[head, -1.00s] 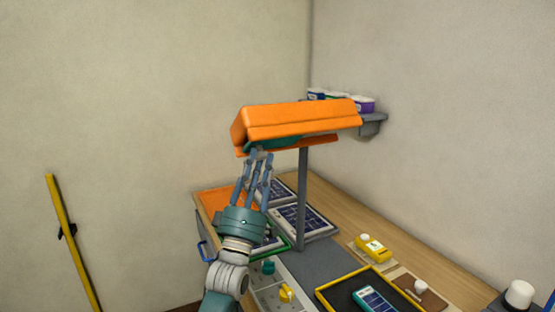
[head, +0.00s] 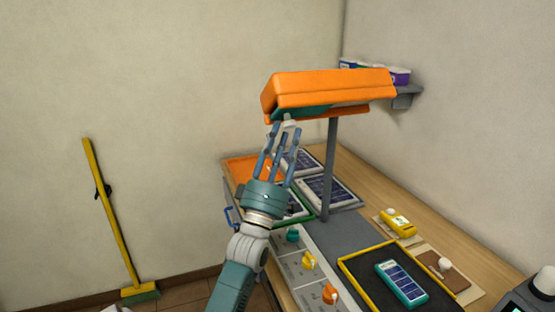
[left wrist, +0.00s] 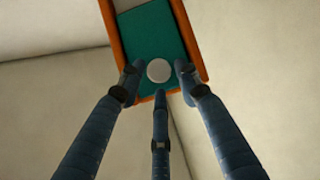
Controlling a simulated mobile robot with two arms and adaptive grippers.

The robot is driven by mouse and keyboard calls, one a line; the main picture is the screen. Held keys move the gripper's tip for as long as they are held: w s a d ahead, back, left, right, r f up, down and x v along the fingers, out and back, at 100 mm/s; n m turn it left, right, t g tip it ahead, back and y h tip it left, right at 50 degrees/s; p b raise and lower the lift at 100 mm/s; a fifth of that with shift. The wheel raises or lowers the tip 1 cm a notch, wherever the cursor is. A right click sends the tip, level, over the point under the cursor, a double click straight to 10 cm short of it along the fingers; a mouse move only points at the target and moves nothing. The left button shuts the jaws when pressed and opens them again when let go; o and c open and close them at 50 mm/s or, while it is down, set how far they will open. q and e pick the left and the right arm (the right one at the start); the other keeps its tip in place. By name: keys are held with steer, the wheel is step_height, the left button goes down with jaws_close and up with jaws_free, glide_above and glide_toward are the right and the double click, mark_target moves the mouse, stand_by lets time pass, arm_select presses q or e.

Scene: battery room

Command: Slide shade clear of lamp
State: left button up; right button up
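The lamp has an orange shade (head: 335,88) on a grey post (head: 329,170) above the bench. A green panel (head: 305,113) shows under the shade's left end; in the left wrist view the green panel (left wrist: 150,30) sits between orange edges (left wrist: 191,40). A white round knob (left wrist: 159,70) stands out from the panel. My left gripper (head: 284,130) is just below the knob. In the left wrist view its three fingers (left wrist: 159,82) surround the knob with visible gaps at the sides, open and holding nothing. My right gripper is out of view.
The bench below holds dark panels (head: 328,193), a yellow-rimmed tray (head: 345,272) with a teal device (head: 402,283), and several coloured dials (head: 308,261). A wall shelf (head: 405,96) with tubs is behind the shade. A yellow broom (head: 110,220) leans at left.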

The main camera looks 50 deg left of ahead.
arm_select(q)
steer(key=v, duration=1)
steer(key=shift+s, duration=0.4)
steer(key=shift+d+f, duration=0.15)
